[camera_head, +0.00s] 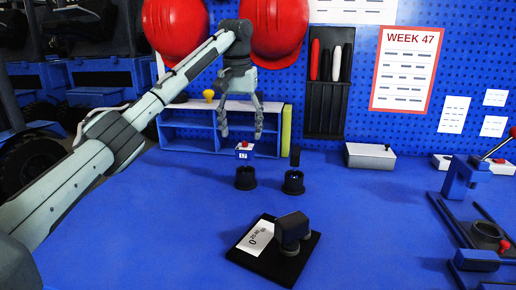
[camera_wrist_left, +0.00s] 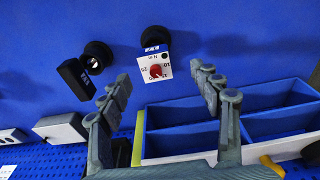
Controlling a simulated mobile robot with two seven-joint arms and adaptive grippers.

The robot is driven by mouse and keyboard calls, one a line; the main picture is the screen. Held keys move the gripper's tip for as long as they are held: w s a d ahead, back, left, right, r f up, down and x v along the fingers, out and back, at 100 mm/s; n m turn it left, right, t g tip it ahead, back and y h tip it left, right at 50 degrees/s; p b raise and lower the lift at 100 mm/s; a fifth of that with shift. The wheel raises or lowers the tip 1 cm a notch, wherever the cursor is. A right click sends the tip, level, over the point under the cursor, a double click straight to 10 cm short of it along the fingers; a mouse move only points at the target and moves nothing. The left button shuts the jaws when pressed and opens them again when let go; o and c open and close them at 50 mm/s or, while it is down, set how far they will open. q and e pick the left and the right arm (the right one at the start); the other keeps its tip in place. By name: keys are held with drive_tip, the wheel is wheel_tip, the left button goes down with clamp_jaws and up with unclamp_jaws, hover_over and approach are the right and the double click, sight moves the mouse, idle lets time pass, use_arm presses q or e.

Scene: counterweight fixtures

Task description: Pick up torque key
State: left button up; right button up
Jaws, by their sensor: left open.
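Two small blocks stand at two black round holders on the blue table, and I cannot tell for sure which is the torque key. One is a white-and-blue block (camera_head: 244,151) with a red knob on top; the left wrist view shows its numbered white face (camera_wrist_left: 146,66). The other is a slim black block (camera_head: 295,155), which also shows in the left wrist view (camera_wrist_left: 75,80). My left gripper (camera_head: 241,136) is open and points down above the red-knobbed block. In the left wrist view its fingertips (camera_wrist_left: 162,76) lie either side of that block, apart from it. My right gripper is not visible.
A black plate (camera_head: 270,267) with a dial card and a dark knob lies at the front. A blue shelf (camera_head: 190,132) stands behind the gripper. A white box (camera_head: 370,156) sits at the back right. A blue lever fixture (camera_head: 460,180) stands far right.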

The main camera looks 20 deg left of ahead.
sight(245, 146)
use_arm(q)
drive_tip(key=shift+w+f, duration=0.1)
drive_tip(key=shift+f, duration=1.3)
drive_tip(key=f, duration=0.3)
drive_tip(key=shift+w+d+f, duration=0.2)
drive_tip(key=shift+w+f, duration=0.1)
drive_tip(key=shift+w, duration=0.1)
drive_tip(key=shift+w+f, duration=0.1)
drive_tip(key=shift+f, duration=0.45)
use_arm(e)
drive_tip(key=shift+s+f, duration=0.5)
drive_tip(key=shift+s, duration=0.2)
use_arm(q)
drive_tip(key=c, duration=0.9)
clamp_jaws()
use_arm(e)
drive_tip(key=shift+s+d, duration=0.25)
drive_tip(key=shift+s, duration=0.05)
